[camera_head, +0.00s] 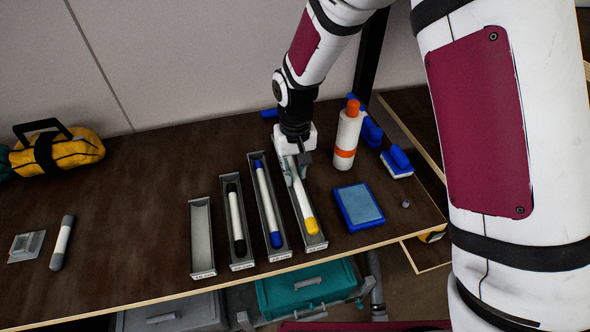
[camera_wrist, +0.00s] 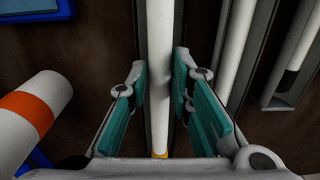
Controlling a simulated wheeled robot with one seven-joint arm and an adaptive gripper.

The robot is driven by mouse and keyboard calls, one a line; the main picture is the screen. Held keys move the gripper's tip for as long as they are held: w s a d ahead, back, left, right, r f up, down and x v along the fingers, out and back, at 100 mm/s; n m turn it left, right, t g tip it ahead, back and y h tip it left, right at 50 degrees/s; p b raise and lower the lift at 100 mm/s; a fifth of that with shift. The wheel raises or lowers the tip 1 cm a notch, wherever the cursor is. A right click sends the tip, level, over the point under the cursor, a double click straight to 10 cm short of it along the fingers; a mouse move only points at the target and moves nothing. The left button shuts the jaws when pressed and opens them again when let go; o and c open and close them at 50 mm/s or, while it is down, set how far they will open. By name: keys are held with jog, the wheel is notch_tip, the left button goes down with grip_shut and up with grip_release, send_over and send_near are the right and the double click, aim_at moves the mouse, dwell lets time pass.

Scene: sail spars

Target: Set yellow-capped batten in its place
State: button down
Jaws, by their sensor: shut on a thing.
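The yellow-capped batten (camera_head: 304,200) is a white rod with a yellow near end. It lies lengthwise within the outline of the rightmost grey tray (camera_head: 317,243); I cannot tell whether it rests on the tray floor. My gripper (camera_head: 299,170) is over the far part of this tray, shut on the batten. In the wrist view the batten (camera_wrist: 160,60) runs between the two teal finger pads of my gripper (camera_wrist: 160,100), with a bit of yellow at the bottom. Its far end is hidden by my gripper in the head view.
To the left are trays with a blue-capped batten (camera_head: 267,200) and a black-capped batten (camera_head: 236,220), then an empty tray (camera_head: 202,240). A grey-capped batten (camera_head: 62,243) lies loose at far left. A white-orange bottle (camera_head: 347,138) and blue pad (camera_head: 359,206) stand close on the right.

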jog(key=shift+f+b, duration=0.4)
jog(key=shift+f, duration=0.6)
jog(key=shift+r, duration=0.25)
jog(key=shift+r+p, duration=0.5)
jog(key=shift+r, duration=0.3)
jog(key=shift+f, duration=0.25)
dwell(0.6)
jog(key=shift+f+b, duration=0.4)
jog(key=shift+f, duration=0.4)
jog(key=shift+r, duration=0.1)
